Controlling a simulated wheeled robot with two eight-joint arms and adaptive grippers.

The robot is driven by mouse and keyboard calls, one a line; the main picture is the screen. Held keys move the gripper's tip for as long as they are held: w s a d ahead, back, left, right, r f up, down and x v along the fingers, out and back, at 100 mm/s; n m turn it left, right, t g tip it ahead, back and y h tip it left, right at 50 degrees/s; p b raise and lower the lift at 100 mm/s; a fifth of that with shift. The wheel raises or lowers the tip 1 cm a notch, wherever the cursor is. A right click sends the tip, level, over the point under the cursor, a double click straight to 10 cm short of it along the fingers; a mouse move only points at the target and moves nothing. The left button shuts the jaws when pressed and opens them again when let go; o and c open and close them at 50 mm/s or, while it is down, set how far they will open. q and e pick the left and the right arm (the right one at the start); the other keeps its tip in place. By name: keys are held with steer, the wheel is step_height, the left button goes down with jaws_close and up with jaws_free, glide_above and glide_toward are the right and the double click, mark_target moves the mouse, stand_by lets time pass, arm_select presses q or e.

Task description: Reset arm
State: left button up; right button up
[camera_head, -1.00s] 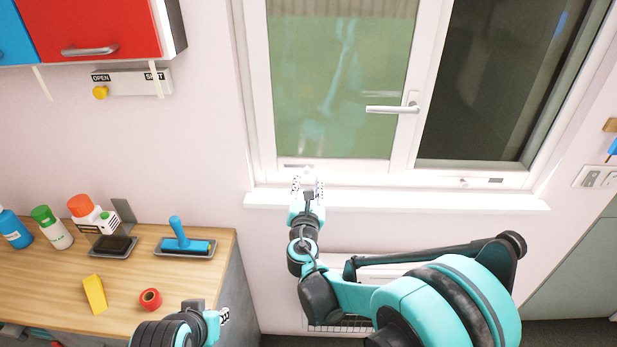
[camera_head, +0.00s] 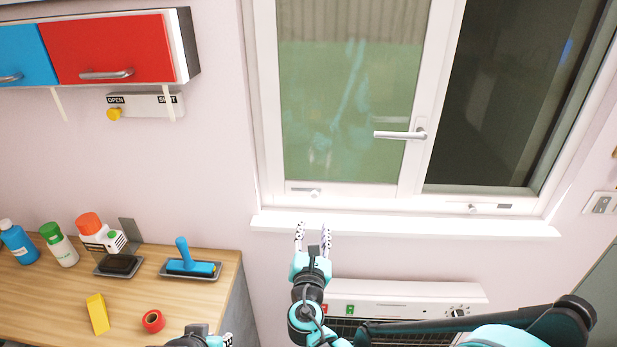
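My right gripper (camera_head: 313,236) is in front of the wall, just below the window sill. Its two fingers point up and stand apart with nothing between them. My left gripper (camera_head: 226,341) shows only in part at the bottom edge, beside the right end of the wooden worktop (camera_head: 215,290). Its fingertips are too small and cut off to tell their state.
The window (camera_head: 350,110) with a silver handle (camera_head: 400,134) and white sill (camera_head: 400,227) is above my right gripper. A white heater-like unit (camera_head: 400,290) is below. Bottles, a blue roller (camera_head: 187,260), red tape (camera_head: 153,321) and a yellow block (camera_head: 97,313) stand on the worktop.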

steer(key=s+d+f+m+g+h+b, duration=0.1)
steer(key=s+d+f+m+g, duration=0.1)
steer(key=s+d+m+g, duration=0.45)
steer(key=s+d+f+m+g+h, duration=0.1)
steer(key=s+d+f+m, duration=0.25)
steer(key=d+m, duration=0.75)
steer(key=s+a+f+m+g+y, duration=0.1)
steer(key=s+f+m+y, duration=0.1)
steer(key=s+m, duration=0.4)
steer(key=s+a+f+m+g+y, duration=0.1)
steer(key=s+a+f+m+g, duration=0.1)
steer(key=s+m, duration=0.5)
steer(key=shift+s+f+m+y+b, duration=0.25)
steer(key=shift+m+y+b, duration=0.05)
steer(key=shift+m+y, duration=0.1)
stand_by(0.7)
